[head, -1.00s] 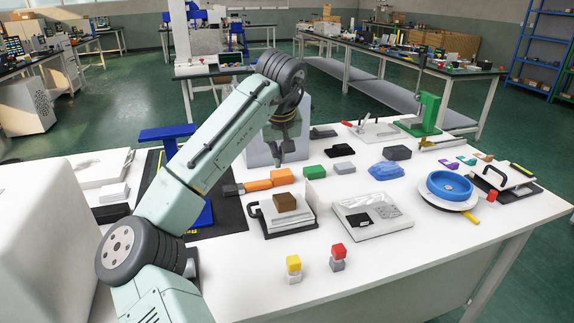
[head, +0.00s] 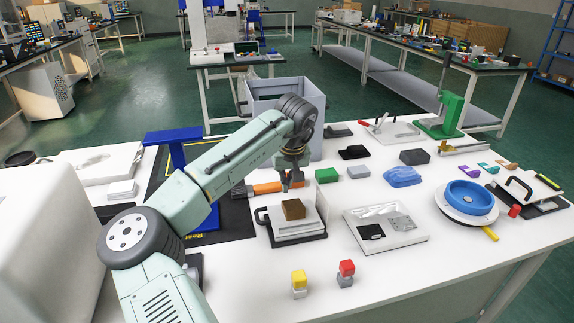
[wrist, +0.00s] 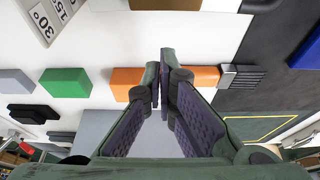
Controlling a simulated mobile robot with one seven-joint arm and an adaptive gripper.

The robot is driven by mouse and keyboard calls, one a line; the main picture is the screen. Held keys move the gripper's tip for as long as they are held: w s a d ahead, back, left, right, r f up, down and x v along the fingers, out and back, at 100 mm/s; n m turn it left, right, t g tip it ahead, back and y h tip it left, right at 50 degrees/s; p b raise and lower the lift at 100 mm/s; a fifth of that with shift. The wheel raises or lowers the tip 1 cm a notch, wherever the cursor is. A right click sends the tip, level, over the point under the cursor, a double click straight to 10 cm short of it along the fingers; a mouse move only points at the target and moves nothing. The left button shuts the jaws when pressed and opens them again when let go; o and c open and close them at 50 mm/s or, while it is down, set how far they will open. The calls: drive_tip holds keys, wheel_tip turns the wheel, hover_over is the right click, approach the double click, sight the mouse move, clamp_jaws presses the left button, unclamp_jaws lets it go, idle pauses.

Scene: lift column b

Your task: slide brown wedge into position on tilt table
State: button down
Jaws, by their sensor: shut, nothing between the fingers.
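The brown wedge (head: 293,209) is a small block resting on the white top of the tilt table (head: 309,228), which has a dark base and a black handle at its left. My gripper (head: 292,186) is shut and empty, just behind and above the wedge in the head view. In the wrist view, my gripper's fingers (wrist: 163,58) meet with nothing between them. A brown strip, likely the wedge (wrist: 167,4), shows at the top edge of that view, apart from the fingertips. Most of the wedge is out of the wrist view.
An orange-handled tool (head: 266,188) and a green block (head: 327,175) lie behind the tilt table. A white tray (head: 412,238) stands to its right. A grey bin (head: 314,105) stands behind my gripper.

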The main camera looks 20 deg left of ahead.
sight(292, 200)
drive_tip(key=shift+s+d+r, duration=0.15)
drive_tip(key=shift+s+d, duration=0.15)
drive_tip(key=shift+s, duration=0.2)
drive_tip(key=shift+s+d+r, duration=0.15)
drive_tip(key=shift+s+d, duration=0.1)
drive_tip(key=shift+s, duration=0.2)
drive_tip(key=shift+s+d+f, duration=0.15)
drive_tip(key=shift+s+d, duration=0.1)
drive_tip(key=shift+s+d+f, duration=0.15)
drive_tip(key=shift+s+d, duration=0.55)
drive_tip(key=shift+s, duration=0.25)
drive_tip(key=shift+s+d, duration=0.15)
drive_tip(key=shift+s, duration=0.2)
drive_tip(key=shift+w+r, duration=0.1)
drive_tip(key=shift+r, duration=0.1)
